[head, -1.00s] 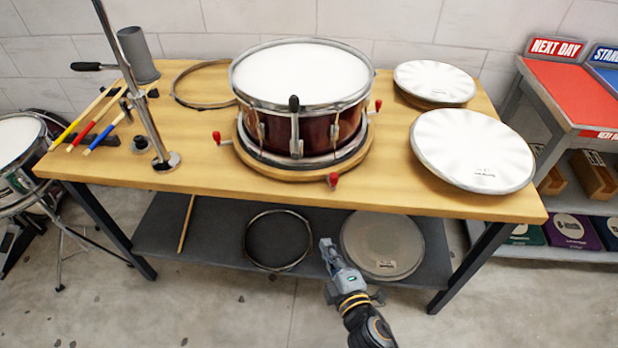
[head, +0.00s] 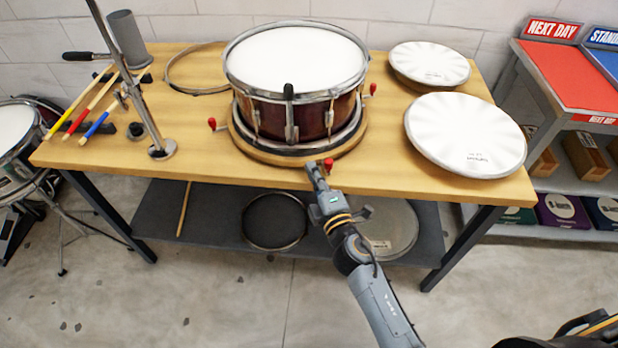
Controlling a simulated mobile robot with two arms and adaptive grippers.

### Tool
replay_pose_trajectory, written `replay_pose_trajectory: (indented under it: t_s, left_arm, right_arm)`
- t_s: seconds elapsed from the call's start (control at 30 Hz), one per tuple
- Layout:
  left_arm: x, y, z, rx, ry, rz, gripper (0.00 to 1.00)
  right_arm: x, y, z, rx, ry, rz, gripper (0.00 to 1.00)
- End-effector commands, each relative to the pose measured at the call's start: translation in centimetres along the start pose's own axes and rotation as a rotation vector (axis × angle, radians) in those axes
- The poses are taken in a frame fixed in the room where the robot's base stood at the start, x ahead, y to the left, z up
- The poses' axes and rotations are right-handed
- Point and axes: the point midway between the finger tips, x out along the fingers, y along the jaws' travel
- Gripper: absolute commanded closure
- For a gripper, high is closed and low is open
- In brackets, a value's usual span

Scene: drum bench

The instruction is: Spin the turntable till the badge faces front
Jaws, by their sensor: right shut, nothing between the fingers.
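The dark red drum (head: 268,119) with a white head and metal hoops stands on a round wooden turntable (head: 262,151) at the middle of the bench. The turntable has red-tipped pegs around its edge: a left peg (head: 212,124), a right peg (head: 372,89) and a front peg (head: 329,165). No badge shows on the visible side of the drum; a black-tipped lever (head: 288,92) stands at its front. My right gripper (head: 313,170) is shut and empty at the bench's front edge, just left of the front peg; I cannot tell whether they touch. My left gripper is out of view.
Two round white drum heads (head: 465,135) lie at the right of the bench. A metal stand (head: 163,150), coloured sticks (head: 98,122) and a loose hoop (head: 170,82) are at the left. The bench top (head: 200,168) is clear at front left.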

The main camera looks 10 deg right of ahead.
Motion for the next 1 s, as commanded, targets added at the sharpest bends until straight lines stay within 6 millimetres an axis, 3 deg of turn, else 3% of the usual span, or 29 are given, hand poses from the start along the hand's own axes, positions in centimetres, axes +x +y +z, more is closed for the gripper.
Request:
replay_pose_trajectory:
  t_s: [0.2, 0.77, 1.0]
  left_arm:
    - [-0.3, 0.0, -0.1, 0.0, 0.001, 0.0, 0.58]
    - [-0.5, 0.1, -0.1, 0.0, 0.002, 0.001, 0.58]
    - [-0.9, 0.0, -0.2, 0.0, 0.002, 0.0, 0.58]
  right_arm:
    - [-0.6, 0.2, 1.5, 0.001, 0.003, 0.003, 1.0]
    - [-0.6, 0.2, 2.1, 0.001, 0.014, 0.002, 1.0]
    - [-0.2, 0.3, 4.0, -0.003, 0.066, 0.0, 1.0]
